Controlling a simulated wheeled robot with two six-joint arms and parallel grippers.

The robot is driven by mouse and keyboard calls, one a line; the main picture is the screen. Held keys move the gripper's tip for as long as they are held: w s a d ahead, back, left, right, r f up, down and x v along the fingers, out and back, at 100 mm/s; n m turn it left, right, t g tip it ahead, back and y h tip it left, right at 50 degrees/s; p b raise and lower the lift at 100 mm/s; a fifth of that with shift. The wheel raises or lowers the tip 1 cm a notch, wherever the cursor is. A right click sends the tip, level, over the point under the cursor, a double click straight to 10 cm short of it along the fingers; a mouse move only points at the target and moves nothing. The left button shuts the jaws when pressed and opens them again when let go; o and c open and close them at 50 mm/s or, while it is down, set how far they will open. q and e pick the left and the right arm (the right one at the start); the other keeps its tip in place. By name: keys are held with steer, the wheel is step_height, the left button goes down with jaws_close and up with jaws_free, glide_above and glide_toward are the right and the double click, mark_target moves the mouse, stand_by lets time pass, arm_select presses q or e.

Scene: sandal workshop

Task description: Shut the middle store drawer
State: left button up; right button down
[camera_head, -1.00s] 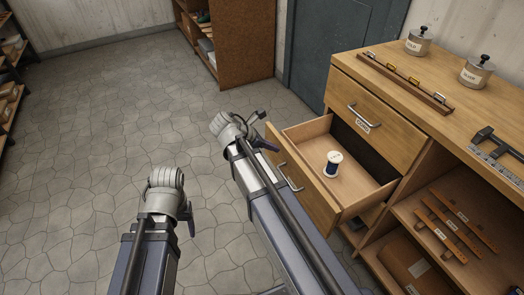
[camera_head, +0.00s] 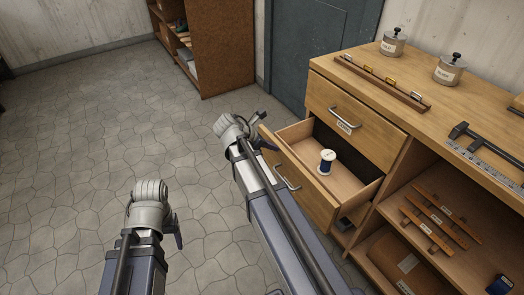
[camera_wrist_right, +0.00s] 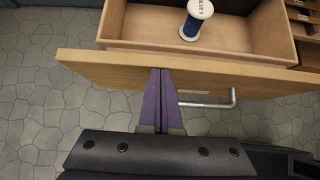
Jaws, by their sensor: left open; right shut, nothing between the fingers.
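The middle store drawer (camera_head: 350,183) stands pulled out of the wooden cabinet, with a blue-and-white spool (camera_head: 326,162) inside it. In the right wrist view, the drawer front (camera_wrist_right: 250,75) runs across the picture, with its bar handle (camera_wrist_right: 215,102) to the right of the fingers. My right gripper (camera_wrist_right: 162,75) is shut and empty, its purple fingertips at the drawer front's top edge; I cannot tell if they touch it. In the head view my right gripper (camera_head: 266,143) is by the drawer's left end. My left gripper (camera_head: 178,238) is open, over the floor, away from the cabinet.
The drawer above (camera_head: 352,117) is closed. Open shelves (camera_head: 385,210) on the right hold wooden strips. A brown shelf unit (camera_head: 230,50) stands behind. The floor on the left is clear.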

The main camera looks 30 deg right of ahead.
steer(key=w+d, duration=0.1)
steer(key=d, duration=1.7)
steer(key=shift+w, duration=0.2)
steer(key=a+f+p+v, duration=0.2)
steer(key=p+v, duration=0.5)
steer(key=v, duration=0.5)
steer(key=shift+a+r, duration=0.25)
steer(key=shift+r, duration=0.05)
